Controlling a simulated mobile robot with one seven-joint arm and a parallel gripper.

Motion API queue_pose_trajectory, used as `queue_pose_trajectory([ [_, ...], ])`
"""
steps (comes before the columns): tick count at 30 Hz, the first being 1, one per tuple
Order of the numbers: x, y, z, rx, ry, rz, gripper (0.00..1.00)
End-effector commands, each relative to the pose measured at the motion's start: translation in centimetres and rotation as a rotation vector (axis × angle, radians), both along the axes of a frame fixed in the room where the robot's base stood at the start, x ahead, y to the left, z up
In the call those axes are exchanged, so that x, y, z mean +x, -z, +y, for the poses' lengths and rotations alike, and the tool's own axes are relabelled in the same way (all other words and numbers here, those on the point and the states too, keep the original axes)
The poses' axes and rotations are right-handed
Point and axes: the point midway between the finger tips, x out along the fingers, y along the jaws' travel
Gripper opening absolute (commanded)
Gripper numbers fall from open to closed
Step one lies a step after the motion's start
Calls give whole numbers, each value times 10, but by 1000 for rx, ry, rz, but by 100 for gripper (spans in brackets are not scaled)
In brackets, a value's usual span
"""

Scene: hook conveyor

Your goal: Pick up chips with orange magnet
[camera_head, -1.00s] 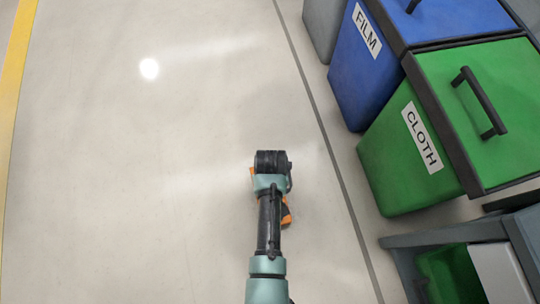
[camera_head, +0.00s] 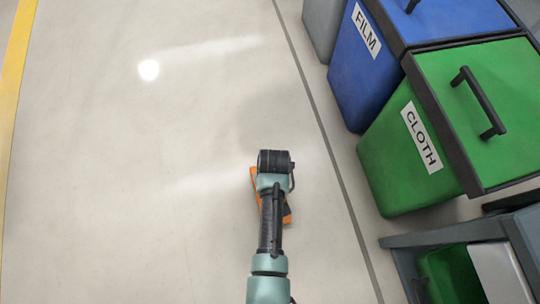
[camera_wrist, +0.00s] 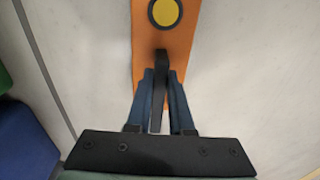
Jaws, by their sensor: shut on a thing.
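The orange magnet (camera_wrist: 147,45) is a flat orange plate with a yellow disc ringed in black and a black upright handle (camera_wrist: 158,105). My gripper (camera_wrist: 161,76) is shut on this handle, one blue-grey finger on each side. In the head view, edges of the orange magnet (camera_head: 287,219) show from under my arm, and the rest is hidden. I cannot tell whether the magnet touches the floor. No chips show in either view.
A green CLOTH bin (camera_head: 385,168) and a blue FILM bin (camera_head: 345,84) stand at the right. A grey frame with a green container (camera_head: 437,270) is at the lower right. The pale floor (camera_head: 120,170) is clear on the left, up to a yellow line (camera_head: 12,90).

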Motion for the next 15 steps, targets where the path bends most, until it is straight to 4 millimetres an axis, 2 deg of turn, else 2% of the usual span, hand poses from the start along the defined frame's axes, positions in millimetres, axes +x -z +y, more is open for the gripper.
queue_pose_trajectory([
  [15, 0, 3, 3, 20, -3, 2, 0],
])
